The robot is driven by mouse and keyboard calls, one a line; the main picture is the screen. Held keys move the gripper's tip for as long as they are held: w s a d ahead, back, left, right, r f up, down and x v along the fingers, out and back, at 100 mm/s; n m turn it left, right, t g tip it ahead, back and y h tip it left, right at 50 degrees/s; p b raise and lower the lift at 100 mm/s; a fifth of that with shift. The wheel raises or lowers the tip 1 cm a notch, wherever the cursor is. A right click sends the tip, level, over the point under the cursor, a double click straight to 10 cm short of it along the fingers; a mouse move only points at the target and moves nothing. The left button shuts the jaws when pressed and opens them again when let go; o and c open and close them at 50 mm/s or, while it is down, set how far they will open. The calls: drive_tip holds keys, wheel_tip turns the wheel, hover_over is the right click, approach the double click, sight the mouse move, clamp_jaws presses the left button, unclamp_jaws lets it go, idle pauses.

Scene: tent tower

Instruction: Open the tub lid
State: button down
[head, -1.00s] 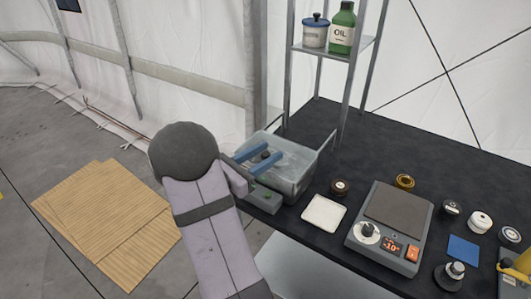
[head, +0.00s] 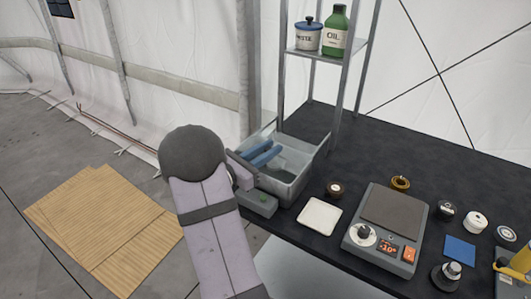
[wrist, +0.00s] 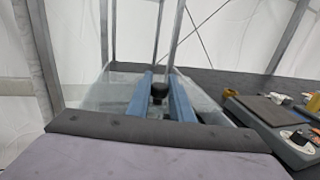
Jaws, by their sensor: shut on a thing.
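The clear grey tub (head: 292,188) stands at the left edge of the black table, below the shelf rack. Its clear lid (wrist: 122,92) shows in the wrist view under my fingers, with a black knob (wrist: 159,92) on it. My gripper (head: 268,151) has two blue fingers over the back left of the tub. In the wrist view my gripper (wrist: 160,79) is shut on the knob, one finger on each side. The lid looks tilted, and the tub's front and right inside show in the head view. The knob is hidden there.
A scale (head: 392,218) stands to the right, with a white tray (head: 319,217) and a small dark round container (head: 334,190) between it and the tub. The rack (head: 340,85) rises close behind the tub, holding a white jar (head: 307,37) and a green oil bottle (head: 335,31).

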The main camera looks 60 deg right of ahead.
drive_tip(key=c, duration=1.6)
unclamp_jaws()
drive_tip(key=shift+o, duration=0.2)
drive_tip(key=b+v, duration=0.1)
drive_tip(key=v, duration=0.6)
drive_tip(key=shift+a+b, duration=0.2)
drive_tip(key=shift+b, duration=0.15)
